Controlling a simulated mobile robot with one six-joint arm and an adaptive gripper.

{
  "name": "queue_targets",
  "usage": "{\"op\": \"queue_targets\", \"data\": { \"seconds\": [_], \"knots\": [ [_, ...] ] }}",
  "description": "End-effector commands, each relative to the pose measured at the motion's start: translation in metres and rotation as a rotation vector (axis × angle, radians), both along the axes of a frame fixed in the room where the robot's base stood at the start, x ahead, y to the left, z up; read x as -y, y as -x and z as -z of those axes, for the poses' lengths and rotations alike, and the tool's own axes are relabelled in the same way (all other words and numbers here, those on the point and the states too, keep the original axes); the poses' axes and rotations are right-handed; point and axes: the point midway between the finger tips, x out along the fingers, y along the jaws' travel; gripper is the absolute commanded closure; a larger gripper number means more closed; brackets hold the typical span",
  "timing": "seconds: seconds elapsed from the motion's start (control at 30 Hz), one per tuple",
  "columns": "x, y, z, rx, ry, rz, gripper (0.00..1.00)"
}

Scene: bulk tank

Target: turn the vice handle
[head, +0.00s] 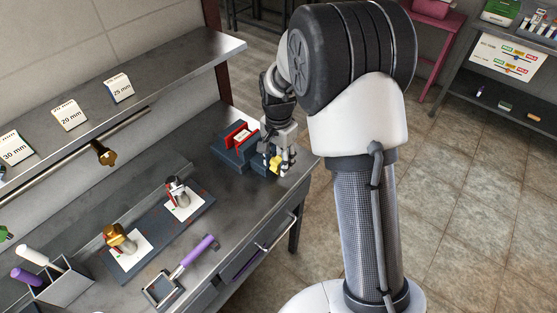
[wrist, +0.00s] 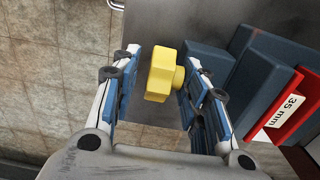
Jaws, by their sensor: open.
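The vice (head: 232,152) is dark blue with red jaws and sits near the far right end of the metal bench. Its yellow handle (head: 275,164) faces the front right. In the wrist view the lobed yellow handle (wrist: 160,76) lies between the two blue-padded fingers of my gripper (wrist: 158,68). A gap shows on the left finger's side; the right finger is close to the handle, and I cannot tell if it touches. The vice body (wrist: 245,85) is to the right, with a white "35 mm" label (wrist: 279,111) by a red jaw. My gripper (head: 284,161) is open.
A dark mat (head: 160,226) holds a brass item (head: 119,237) and a red-and-silver item (head: 178,191). A purple-handled tool (head: 194,252) lies near the front edge. A shelf (head: 180,75) with millimetre cards overhangs the back. Open floor lies to the right.

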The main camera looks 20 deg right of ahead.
Motion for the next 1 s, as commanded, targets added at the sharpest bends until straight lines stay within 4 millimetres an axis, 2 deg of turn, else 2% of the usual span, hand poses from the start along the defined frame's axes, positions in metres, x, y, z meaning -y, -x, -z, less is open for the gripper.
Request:
{"op": "queue_targets", "data": {
  "seconds": [0.13,0.73,1.0],
  "knots": [
    [0.0,0.0001,-0.0002,0.0,0.0,0.0,0.6],
    [0.0,0.0001,-0.0003,-0.001,0.001,0.0,1.0],
    [0.0008,0.0001,-0.0015,-0.017,-0.02,0.002,1.0]
  ]
}}
